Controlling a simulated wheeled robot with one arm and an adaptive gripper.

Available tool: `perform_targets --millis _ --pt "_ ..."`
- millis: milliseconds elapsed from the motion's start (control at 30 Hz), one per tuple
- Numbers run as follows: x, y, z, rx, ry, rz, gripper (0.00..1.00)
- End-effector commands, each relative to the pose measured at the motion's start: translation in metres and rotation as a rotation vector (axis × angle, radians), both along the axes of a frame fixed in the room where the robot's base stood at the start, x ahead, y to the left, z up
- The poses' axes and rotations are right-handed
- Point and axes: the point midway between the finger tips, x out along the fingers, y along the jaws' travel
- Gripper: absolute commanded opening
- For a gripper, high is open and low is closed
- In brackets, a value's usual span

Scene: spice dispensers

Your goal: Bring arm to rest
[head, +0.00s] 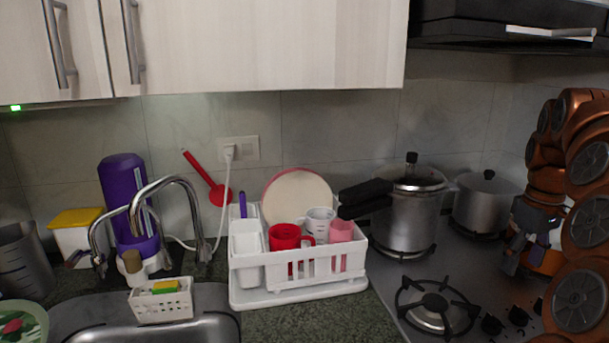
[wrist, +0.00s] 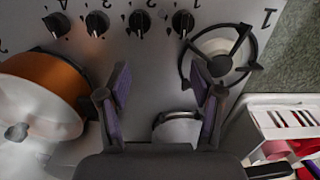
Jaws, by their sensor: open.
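My gripper (head: 520,250) hangs at the right of the head view, at the end of my folded copper-coloured arm, over the right part of the stove. In the wrist view my gripper (wrist: 160,75) shows its two dark, purple-padded fingers spread wide apart. Nothing is between the pads. Stove knobs and the rounded edge of a metal vessel (wrist: 178,128) show below and beyond the fingers. Part of the gripper is hidden by my arm in the head view.
A pressure cooker (head: 412,215) and a metal pot (head: 487,203) stand on the stove (head: 395,275). A bare burner (head: 436,308) is in front. A white dish rack (head: 300,275) with cups is left of it. A range hood (head: 500,25) hangs above.

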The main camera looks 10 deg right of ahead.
Motion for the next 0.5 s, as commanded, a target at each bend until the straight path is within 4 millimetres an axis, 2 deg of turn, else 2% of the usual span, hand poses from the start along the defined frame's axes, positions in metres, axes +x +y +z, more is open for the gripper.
perform_targets --millis 33,267,500 --pt "0.001 0.018 0.006 0.001 0.0 0.022 0.66" --pt "-0.002 0.096 0.011 0.004 0.007 0.079 0.66" --pt "-0.027 0.17 0.007 0.006 0.026 0.105 0.66"
